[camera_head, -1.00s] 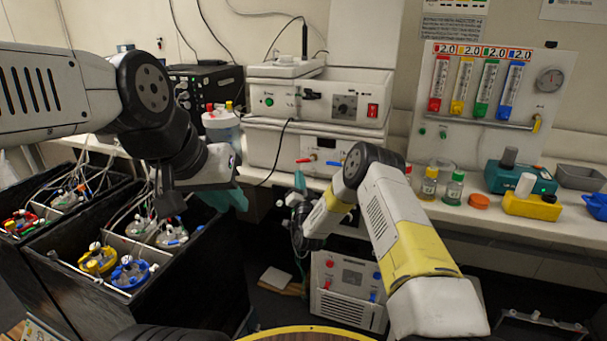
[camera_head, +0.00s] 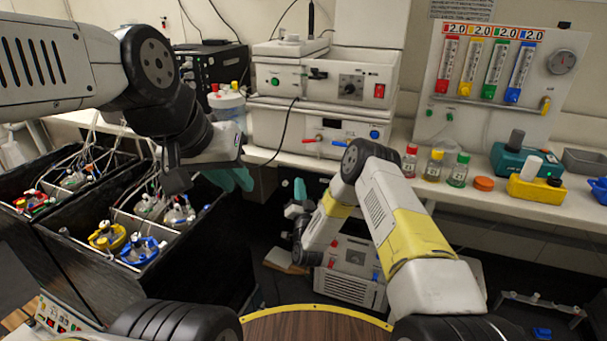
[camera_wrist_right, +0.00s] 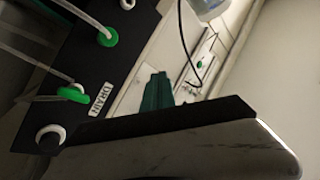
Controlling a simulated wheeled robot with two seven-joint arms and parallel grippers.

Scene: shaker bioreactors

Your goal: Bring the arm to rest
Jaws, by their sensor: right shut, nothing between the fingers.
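My right arm (camera_head: 400,230), white with yellow bands, is bent at its elbow in the head view, with its forearm hanging down. My right gripper (camera_head: 299,198) has teal fingers and is partly hidden by that forearm. It is shut and empty, below the bench's front edge. A teal finger (camera_wrist_right: 157,92) shows in the right wrist view. My left arm (camera_head: 50,65) comes in from the left. My left gripper (camera_head: 230,178), also teal, is in front of the bench; whether its jaws are open cannot be told.
Black boxes (camera_head: 130,290) with several lidded vessels stand at left, below my left arm. The white bench (camera_head: 455,200) carries instruments, small bottles (camera_head: 434,166) and a flowmeter panel (camera_head: 432,105). A white boxed unit (camera_head: 350,285) stands below it, near my right forearm.

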